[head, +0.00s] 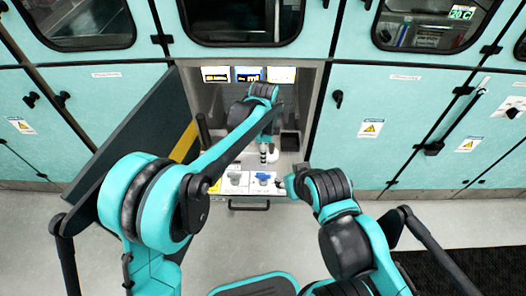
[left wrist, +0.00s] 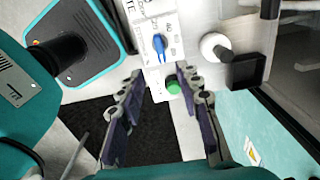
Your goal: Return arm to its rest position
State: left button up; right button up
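My left arm reaches from the left into the central recess (head: 314,84). My left gripper (head: 268,151) hangs at its end, above a white panel row with knobs. In the left wrist view, its two fingers (left wrist: 165,82) are spread apart with nothing held between them. Beyond the fingers are a green button (left wrist: 173,87) and a blue knob (left wrist: 158,46) on a white panel. The blue knob also shows in the head view (head: 263,177). My right arm (head: 335,190) is bent at the lower right; I cannot make out its gripper.
An open dark door panel (head: 140,120) stands left of the recess, close to my left arm. Small lit screens (head: 248,74) are at the back. A white rounded object (left wrist: 214,46) and a black box (left wrist: 248,70) lie right of the knob. Teal cabinets (head: 410,125) flank the recess.

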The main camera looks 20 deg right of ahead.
pick_arm(q)
jog(key=s+a+r+n+t, duration=0.1)
jog(key=s+a+r+n, duration=0.2)
jog(key=a, duration=0.4)
jog(key=s+a+r+n+t+h, duration=0.1)
jog(key=a+r+n, duration=0.3)
jog(key=a, duration=0.2)
jog(key=s+a+r+n+t, duration=0.1)
jog(key=s+a+r+n, duration=0.2)
jog(key=a, duration=0.4)
jog(key=s+a+f+n+t+y, duration=0.1)
jog(key=s+a+n+t, duration=0.3)
jog(key=s+a+n, duration=0.5)
jog(key=a+n, duration=0.2)
jog(key=a, duration=0.1)
jog(key=shift+s+a+f, duration=0.3)
jog(key=shift+a+f, duration=0.05)
jog(key=shift+f, duration=0.05)
